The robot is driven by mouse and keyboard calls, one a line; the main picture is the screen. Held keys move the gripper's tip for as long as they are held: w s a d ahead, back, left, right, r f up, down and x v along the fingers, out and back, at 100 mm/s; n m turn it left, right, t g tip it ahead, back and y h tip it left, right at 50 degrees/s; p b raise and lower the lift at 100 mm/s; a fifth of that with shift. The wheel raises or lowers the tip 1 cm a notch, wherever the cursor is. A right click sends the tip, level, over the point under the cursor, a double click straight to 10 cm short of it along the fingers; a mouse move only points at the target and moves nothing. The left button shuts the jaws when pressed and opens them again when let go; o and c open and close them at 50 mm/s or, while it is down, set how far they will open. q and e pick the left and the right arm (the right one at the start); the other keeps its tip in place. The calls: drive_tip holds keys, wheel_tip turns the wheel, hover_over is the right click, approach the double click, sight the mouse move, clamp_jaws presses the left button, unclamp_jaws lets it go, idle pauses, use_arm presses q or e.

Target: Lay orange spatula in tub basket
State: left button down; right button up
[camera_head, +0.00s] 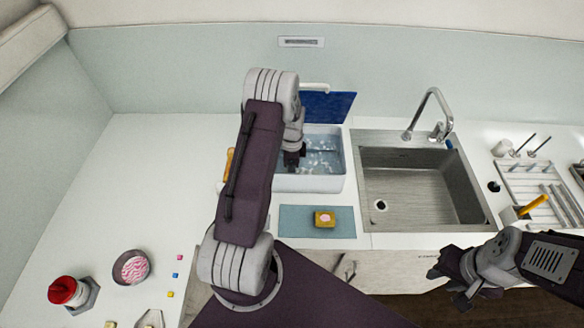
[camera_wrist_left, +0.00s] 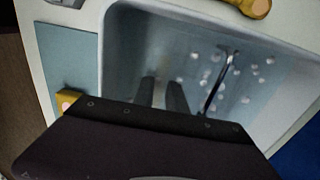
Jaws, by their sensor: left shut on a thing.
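The white tub (camera_head: 325,182) holds clear water with pale bubbles. It fills most of the left wrist view (camera_wrist_left: 120,60). My left gripper (camera_head: 292,160) reaches down into the tub. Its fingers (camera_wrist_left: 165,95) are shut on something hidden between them. A thin dark tool-like shape (camera_wrist_left: 218,80) shows inside the tub beside the fingers; I cannot tell what it is. An orange handle (camera_head: 533,205) stands tilted in a holder at the far right; whether it is the spatula is unclear. No basket is clearly seen. My right gripper (camera_head: 438,270) hangs at the counter front, its jaw opening unclear.
A yellow sponge (camera_head: 324,219) lies on a blue mat (camera_head: 295,222) before the tub. A blue panel (camera_head: 328,106) stands behind it. The sink (camera_head: 415,185) and faucet (camera_head: 433,115) are to the right. A tan handle-like thing (camera_wrist_left: 255,6) lies beside the tub. The left counter is mostly clear.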

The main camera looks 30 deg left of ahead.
use_arm(q)
drive_tip(key=shift+w+f, duration=0.1)
drive_tip(key=shift+f, duration=0.05)
drive_tip(key=shift+f+b, duration=0.6)
drive_tip(key=shift+f, duration=0.15)
drive_tip(key=shift+f+b, duration=0.35)
drive_tip(key=shift+f, duration=0.1)
idle(0.3)
drive_tip(key=c, duration=1.3)
unclamp_jaws()
drive_tip(key=o, duration=0.5)
